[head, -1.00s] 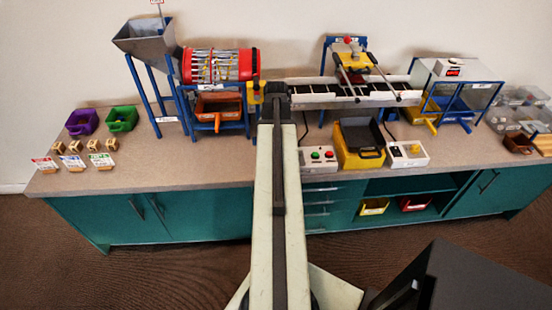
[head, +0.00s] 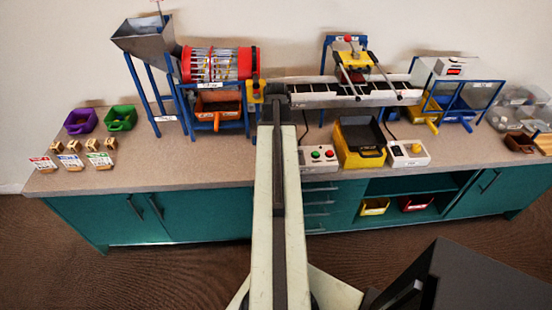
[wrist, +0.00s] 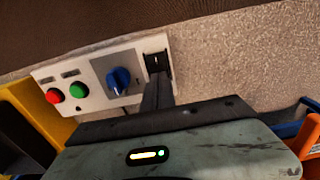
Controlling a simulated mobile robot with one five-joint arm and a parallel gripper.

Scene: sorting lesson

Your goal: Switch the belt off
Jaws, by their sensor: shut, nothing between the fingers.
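The white control box (head: 319,157) stands at the bench's front edge, partly hidden by my arm in the head view. It carries a green and a red button there. In the wrist view the box (wrist: 105,78) also shows a blue knob (wrist: 119,80) on a grey plate, beside the red button (wrist: 54,96) and green button (wrist: 78,90). My gripper (wrist: 157,62) is shut and empty, over the end of the box beside the knob, apart from the knob. The belt (head: 345,95) runs along the back. Contact with the box cannot be told.
A yellow bin with a dark tray (head: 360,155) stands right beside the box. A red drum (head: 220,65) and a grey hopper (head: 146,38) stand at the left.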

